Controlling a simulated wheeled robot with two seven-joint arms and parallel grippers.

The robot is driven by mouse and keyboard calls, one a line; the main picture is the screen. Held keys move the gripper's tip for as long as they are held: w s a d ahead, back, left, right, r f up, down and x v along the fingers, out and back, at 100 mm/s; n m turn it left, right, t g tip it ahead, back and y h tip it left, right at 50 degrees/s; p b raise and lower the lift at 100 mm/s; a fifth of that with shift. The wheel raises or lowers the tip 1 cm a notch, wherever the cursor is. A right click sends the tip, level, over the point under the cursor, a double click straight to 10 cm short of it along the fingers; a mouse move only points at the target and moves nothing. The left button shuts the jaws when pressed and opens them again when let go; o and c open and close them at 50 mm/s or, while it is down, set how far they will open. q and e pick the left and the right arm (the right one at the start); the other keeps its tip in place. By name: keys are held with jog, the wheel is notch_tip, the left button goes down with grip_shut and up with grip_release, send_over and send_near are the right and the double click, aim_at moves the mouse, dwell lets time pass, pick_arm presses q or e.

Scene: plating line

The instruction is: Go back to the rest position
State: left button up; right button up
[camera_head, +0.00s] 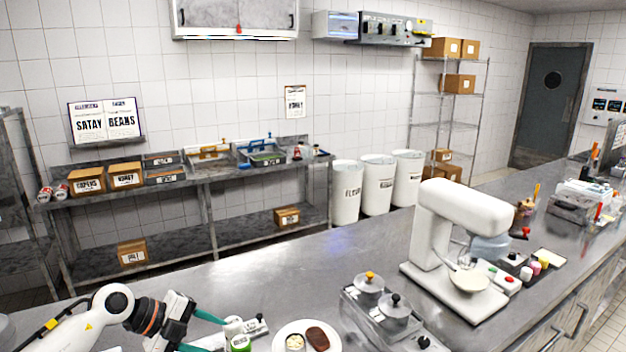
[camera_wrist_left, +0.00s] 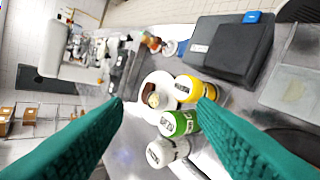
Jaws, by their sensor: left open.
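My left gripper (camera_head: 215,336) is at the bottom left of the head view, over the steel counter (camera_head: 270,285). Its teal fingers are spread wide, also in the left wrist view (camera_wrist_left: 162,101), with nothing held between them. Beyond the fingertips in the wrist view are a yellow-banded jar (camera_wrist_left: 188,88), a green-banded jar (camera_wrist_left: 179,123) and a white jar (camera_wrist_left: 167,151). The green-banded jar also shows in the head view (camera_head: 240,344), close to the fingers. My right gripper is in neither view.
A white plate (camera_head: 280,343) with a brown patty (camera_head: 317,338) lies right of the gripper. Lidded metal pots (camera_head: 397,307) and a white stand mixer (camera_head: 465,215) stand further right. A dark box (camera_wrist_left: 228,50) is near the jars. The counter behind the gripper is clear.

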pick_arm(q)
jog(key=s+d+r+n+t+h, duration=0.3)
jog(key=d+r+n+t+h, duration=0.2)
jog(key=d+r+n+t, duration=0.4)
jog(key=s+a+f+n+y, duration=0.5)
jog(key=f+n+y, duration=0.2)
jog(key=y, duration=0.1)
jog(key=s+a+f+n+y, duration=0.5)
jog(key=f+n+y, duration=0.2)
jog(key=f+n, duration=0.1)
jog(key=s+d+f+g+h, duration=0.1)
jog(key=s+f+g, duration=0.35)
jog(key=s, duration=0.55)
jog(key=s+d+f+g, duration=0.1)
jog(key=s+f+g, duration=0.35)
jog(key=s, duration=0.45)
notch_tip(320, 180, down, 32)
jog(key=s+g+b, duration=0.2)
jog(key=b, duration=0.4)
jog(key=s+a+f+b, duration=0.1)
jog(key=s+f+b, duration=0.1)
jog(key=s+f, duration=0.6)
jog(key=s+a+f+g+b, duration=0.1)
jog(key=s+a+f+b, duration=0.1)
jog(key=s+f, duration=0.6)
notch_tip(320, 180, down, 5)
jog(key=shift+r+b, duration=0.2)
jog(key=shift+b, duration=0.25)
